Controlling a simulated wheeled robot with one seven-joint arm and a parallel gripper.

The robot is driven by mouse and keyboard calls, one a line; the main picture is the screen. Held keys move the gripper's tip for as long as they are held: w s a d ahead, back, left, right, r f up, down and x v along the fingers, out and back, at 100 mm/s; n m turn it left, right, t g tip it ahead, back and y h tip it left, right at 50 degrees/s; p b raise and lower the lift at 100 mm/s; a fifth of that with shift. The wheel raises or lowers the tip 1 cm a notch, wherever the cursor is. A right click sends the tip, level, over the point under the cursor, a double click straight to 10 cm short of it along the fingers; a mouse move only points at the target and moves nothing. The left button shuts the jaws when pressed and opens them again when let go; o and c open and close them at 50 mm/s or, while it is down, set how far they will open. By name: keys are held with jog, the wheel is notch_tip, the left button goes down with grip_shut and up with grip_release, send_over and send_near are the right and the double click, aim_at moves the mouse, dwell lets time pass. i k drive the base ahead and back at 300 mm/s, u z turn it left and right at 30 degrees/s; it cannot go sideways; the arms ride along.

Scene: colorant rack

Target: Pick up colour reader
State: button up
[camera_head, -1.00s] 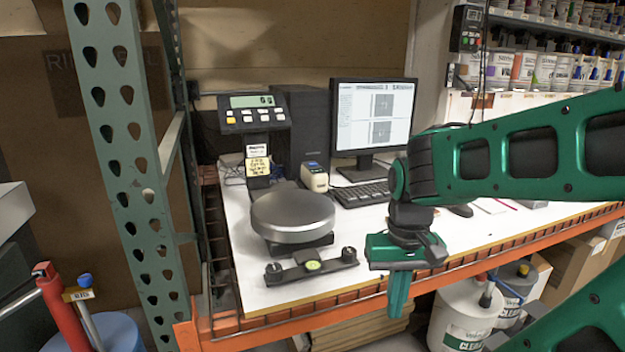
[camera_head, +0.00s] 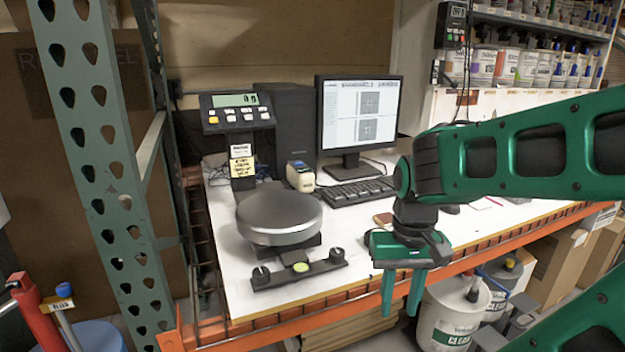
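My gripper (camera_head: 401,308) points down at the bench's front edge, right of and nearer than the device. Its two green fingers are apart with nothing between them.
A scale with a round metal pan (camera_head: 279,216) and a raised display (camera_head: 237,112) stands left of the device. A keyboard (camera_head: 357,191) and monitor (camera_head: 360,115) are to its right. A green rack post (camera_head: 108,170) rises at the left.

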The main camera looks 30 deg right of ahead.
aim_at(302, 178)
jog(key=z, duration=3.15)
jog(key=k, duration=0.75)
jog(key=u, duration=1.6)
jog(key=i, duration=1)
